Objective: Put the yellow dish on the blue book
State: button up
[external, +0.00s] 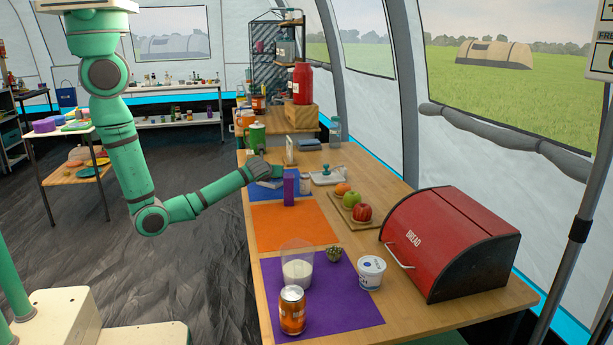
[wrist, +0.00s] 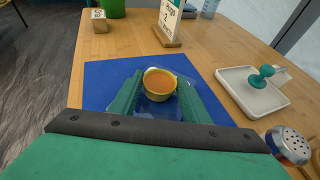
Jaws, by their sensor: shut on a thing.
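The yellow dish (wrist: 160,97) is a small round bowl with orange-brown contents. In the wrist view it sits between the two green fingers of my gripper (wrist: 158,94), which is shut on it. The dish is over a blue mat, with a clear, see-through shape around it; I cannot tell whether it touches the mat. In the external view my gripper (external: 264,176) is over the blue mat, and the dish is not clearly visible. A flat dark-blue slab, likely the blue book (external: 308,145), lies farther back on the table, beyond the gripper and to its right.
The blue mat (wrist: 105,75) lies under my gripper. A purple box (external: 289,189) stands close by. A sign on a wooden stand (wrist: 168,24) is beyond the mat. A white tray with a green-handled press (wrist: 253,92) and a shaker (wrist: 289,146) are at right.

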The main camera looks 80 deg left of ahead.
jog(key=o, duration=1.1)
jog(key=shift+f, duration=0.1)
jog(key=shift+r, duration=0.2)
jog(key=v, duration=1.2)
